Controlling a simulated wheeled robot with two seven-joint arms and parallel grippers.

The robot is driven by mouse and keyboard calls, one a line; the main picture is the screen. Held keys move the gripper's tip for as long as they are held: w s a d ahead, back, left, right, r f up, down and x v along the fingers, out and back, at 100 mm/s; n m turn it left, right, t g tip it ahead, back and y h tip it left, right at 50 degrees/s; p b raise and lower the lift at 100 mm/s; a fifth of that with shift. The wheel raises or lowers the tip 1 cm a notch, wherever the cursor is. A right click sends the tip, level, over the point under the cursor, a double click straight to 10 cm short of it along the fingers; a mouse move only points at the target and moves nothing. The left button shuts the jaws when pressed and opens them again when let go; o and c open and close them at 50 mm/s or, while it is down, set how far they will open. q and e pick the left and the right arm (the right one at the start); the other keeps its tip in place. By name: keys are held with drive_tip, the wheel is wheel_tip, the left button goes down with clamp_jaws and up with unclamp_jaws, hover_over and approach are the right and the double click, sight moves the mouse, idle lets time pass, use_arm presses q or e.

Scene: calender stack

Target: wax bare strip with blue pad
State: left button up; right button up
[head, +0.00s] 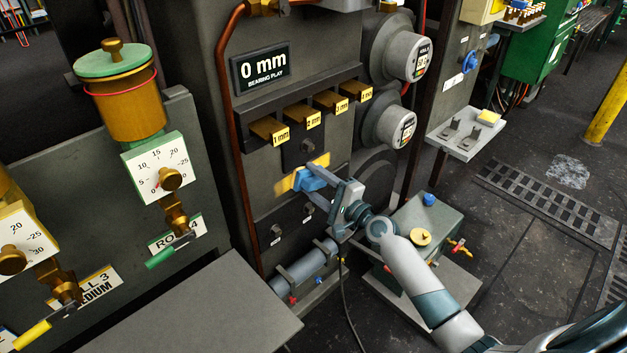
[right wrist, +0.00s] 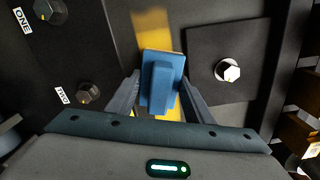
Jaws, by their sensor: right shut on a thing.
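The blue pad (head: 309,180) is held between the fingers of my right gripper (head: 318,183). In the right wrist view the pad (right wrist: 162,82) sits between both fingertips (right wrist: 160,92), over the strip. The strip (head: 319,162) is a yellow band on the dark machine panel, and it shows on both sides of the pad. In the right wrist view the strip (right wrist: 152,30) runs past the pad's far end, with more yellow at its near end. The pad hides its middle. I cannot tell whether the pad touches it. My left gripper is not in view.
Brass blocks labelled in mm (head: 270,130) jut out above the strip. A bolt head (right wrist: 227,70) stands beside the pad, with knobs (right wrist: 88,93) on the other side. A grey cylinder (head: 309,264) lies below, and a green-grey box (head: 432,230) stands right of my arm.

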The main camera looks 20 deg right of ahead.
sight(303, 186)
drive_tip(key=shift+s+a+r+p, duration=0.1)
drive_tip(key=shift+s+a+p, duration=0.15)
drive_tip(key=shift+a+p, duration=0.4)
drive_tip(key=shift+s+a, duration=0.25)
drive_tip(key=shift+a, duration=0.7)
drive_tip(key=shift+a+p, duration=0.1)
drive_tip(key=shift+p, duration=0.2)
drive_tip(key=shift+s+a+p, duration=0.25)
drive_tip(key=shift+a+p, duration=0.2)
drive_tip(key=shift+a, duration=0.25)
drive_tip(key=shift+s+a+p, duration=0.3)
drive_tip(key=shift+a, duration=0.55)
drive_tip(key=shift+a, duration=0.15)
